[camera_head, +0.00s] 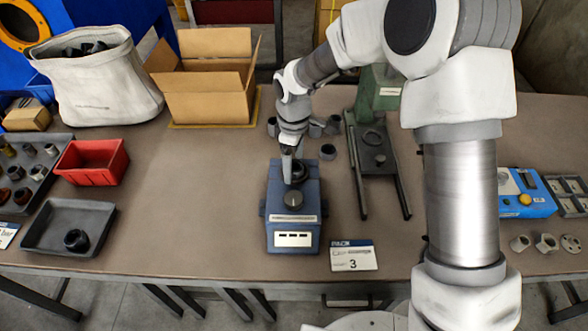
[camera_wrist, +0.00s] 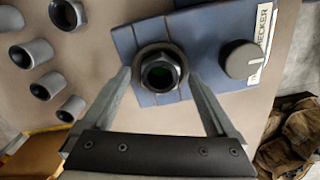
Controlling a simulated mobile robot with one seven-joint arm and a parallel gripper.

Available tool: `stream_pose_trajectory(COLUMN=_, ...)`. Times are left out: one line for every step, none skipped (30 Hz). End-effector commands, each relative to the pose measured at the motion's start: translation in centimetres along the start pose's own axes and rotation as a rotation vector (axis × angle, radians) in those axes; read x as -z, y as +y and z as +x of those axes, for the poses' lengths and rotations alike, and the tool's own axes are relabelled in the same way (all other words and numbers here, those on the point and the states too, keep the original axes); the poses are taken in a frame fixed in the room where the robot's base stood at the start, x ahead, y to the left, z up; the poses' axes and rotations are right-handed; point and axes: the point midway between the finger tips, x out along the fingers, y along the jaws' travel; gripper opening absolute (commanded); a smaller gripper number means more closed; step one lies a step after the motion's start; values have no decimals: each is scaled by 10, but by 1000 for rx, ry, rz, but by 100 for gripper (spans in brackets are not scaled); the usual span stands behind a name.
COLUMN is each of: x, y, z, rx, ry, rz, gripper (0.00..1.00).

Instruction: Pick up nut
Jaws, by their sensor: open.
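The nut (camera_wrist: 160,72) is a dark hexagonal ring with an open centre. It sits in a round seat on the blue checker device (camera_head: 292,228). In the head view the nut (camera_head: 299,172) is partly hidden by my gripper (camera_head: 290,178). In the wrist view my gripper (camera_wrist: 160,82) is open, with one finger on either side of the nut.
A dark tray (camera_head: 95,215) and red bin (camera_head: 92,180) are left. The table's middle left is clear.

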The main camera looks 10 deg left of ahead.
Motion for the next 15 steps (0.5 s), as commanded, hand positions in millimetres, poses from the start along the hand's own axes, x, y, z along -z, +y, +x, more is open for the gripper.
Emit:
stream_pose_trajectory(x=0, y=0, z=1, rx=0, ry=0, rz=0, gripper=92)
stream_pose_trajectory(x=0, y=0, z=1, rx=-1, ry=0, rz=0, gripper=92)
stream_pose_trajectory(x=0, y=0, z=0, rx=-1, ry=0, rz=0, gripper=92)
stream_pose_trajectory(x=0, y=0, z=0, rx=-1, ry=0, rz=0, gripper=92)
stream_pose_trajectory(x=0, y=0, z=0, rx=-1, ry=0, rz=0, gripper=92)
stream_pose_trajectory(x=0, y=0, z=0, rx=-1, ry=0, rz=0, gripper=89)
stream_pose_trajectory(x=0, y=0, z=0, rx=-1, ry=0, rz=0, gripper=84)
stream_pose_trajectory(x=0, y=0, z=0, rx=-1, ry=0, rz=0, gripper=78)
stream_pose_trajectory(x=0, y=0, z=0, rx=0, ry=0, rz=0, gripper=71)
stream_pose_trajectory(x=0, y=0, z=0, rx=0, ry=0, rz=0, gripper=66)
stream_pose_trajectory(x=0, y=0, z=0, rx=0, ry=0, rz=1, gripper=60)
stream_pose_trajectory(x=0, y=0, z=0, rx=0, ry=0, rz=1, gripper=53)
stream_pose_trajectory(x=0, y=0, z=0, rx=0, ry=0, rz=1, gripper=48)
stream_pose_trajectory(x=0, y=0, z=0, rx=0, ry=0, rz=1, gripper=42)
stream_pose_trajectory(x=0, y=0, z=0, rx=0, ry=0, rz=1, gripper=35)
